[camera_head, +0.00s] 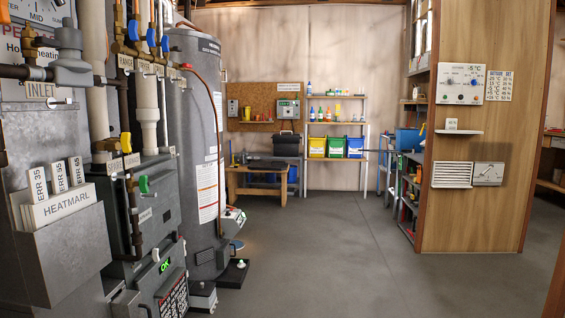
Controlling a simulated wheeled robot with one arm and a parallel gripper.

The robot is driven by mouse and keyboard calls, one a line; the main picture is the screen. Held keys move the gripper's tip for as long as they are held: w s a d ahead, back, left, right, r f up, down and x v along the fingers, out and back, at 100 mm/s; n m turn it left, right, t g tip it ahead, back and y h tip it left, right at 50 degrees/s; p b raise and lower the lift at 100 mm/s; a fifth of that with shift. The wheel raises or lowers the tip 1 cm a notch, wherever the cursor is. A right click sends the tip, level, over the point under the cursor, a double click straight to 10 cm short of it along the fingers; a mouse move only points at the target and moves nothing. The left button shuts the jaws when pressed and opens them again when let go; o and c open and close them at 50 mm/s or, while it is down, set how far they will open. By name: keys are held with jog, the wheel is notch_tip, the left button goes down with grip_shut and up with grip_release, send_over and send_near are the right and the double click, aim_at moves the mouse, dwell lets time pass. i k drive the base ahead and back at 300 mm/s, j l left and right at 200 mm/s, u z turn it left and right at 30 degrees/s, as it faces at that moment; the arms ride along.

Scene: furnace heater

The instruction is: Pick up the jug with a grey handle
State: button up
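I cannot make out a jug with a grey handle in the head view. My gripper is not in view.
A grey furnace (150,215) and a tall grey tank (195,130) fill the left side. A wooden partition (475,215) stands right. The middle floor (330,250) is clear.

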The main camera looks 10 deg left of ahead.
aim_at(245, 159)
jog(key=i+j+u, duration=0.1)
jog(key=i+u, duration=0.15)
jog(key=i, duration=0.75)
jog(key=i+j, duration=0.1)
jog(key=i, duration=2)
jog(key=i+j, duration=0.1)
jog(key=i, duration=1.95)
jog(key=i+u, duration=0.2)
jog(key=i, duration=0.35)
jog(key=i+u, duration=0.2)
jog(key=i, duration=0.3)
jog(key=i+l+u, duration=0.25)
jog(key=i, duration=0.3)
jog(key=i+l+u, duration=0.2)
jog(key=i, duration=0.3)
jog(key=i+j+u, duration=0.4)
jog(key=i, duration=0.6)
jog(key=i+u, duration=0.4)
jog(key=i, duration=0.65)
jog(key=i+j, duration=0.2)
jog(key=i, duration=0.15)
